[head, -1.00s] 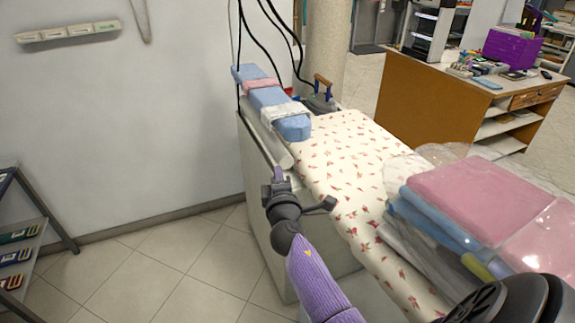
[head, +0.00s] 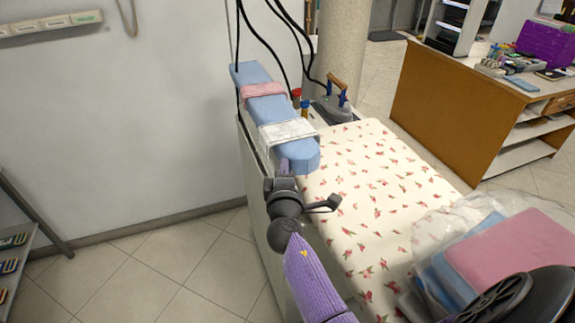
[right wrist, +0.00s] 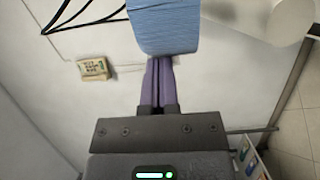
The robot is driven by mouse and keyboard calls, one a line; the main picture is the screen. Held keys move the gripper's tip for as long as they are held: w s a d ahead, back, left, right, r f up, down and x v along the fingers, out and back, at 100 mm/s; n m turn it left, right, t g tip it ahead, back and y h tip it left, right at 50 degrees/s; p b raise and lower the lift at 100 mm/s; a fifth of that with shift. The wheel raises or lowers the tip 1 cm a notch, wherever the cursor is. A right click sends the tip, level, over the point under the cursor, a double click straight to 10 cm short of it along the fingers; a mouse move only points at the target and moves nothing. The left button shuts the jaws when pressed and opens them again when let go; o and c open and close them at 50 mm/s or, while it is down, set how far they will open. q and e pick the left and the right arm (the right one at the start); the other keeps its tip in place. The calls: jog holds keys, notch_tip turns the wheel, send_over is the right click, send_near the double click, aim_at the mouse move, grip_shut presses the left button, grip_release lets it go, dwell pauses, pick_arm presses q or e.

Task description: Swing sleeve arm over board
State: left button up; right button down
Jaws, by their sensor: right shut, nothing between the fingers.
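The blue padded sleeve arm (head: 267,108) runs along the wall side of the floral ironing board (head: 365,200), its near end by the board's left edge. A pink cloth (head: 263,91) and a white cloth (head: 287,132) are wrapped around it. My right gripper (head: 284,166) is shut and empty, its tips at the near left end of the sleeve arm. In the right wrist view, the purple fingers (right wrist: 158,72) are together and meet the edge of the blue end (right wrist: 165,30); I cannot tell whether they touch it. My left gripper is not in view.
An iron (head: 334,106) stands at the board's far end, with black cables hanging nearby. Folded pink and blue laundry in clear plastic (head: 505,250) lies on the near right. A wooden desk (head: 450,110) stands behind.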

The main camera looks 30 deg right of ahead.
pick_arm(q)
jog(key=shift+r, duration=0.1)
pick_arm(e)
jog(key=s+d, duration=0.3)
jog(key=d, duration=0.9)
jog(key=shift+d, duration=0.4)
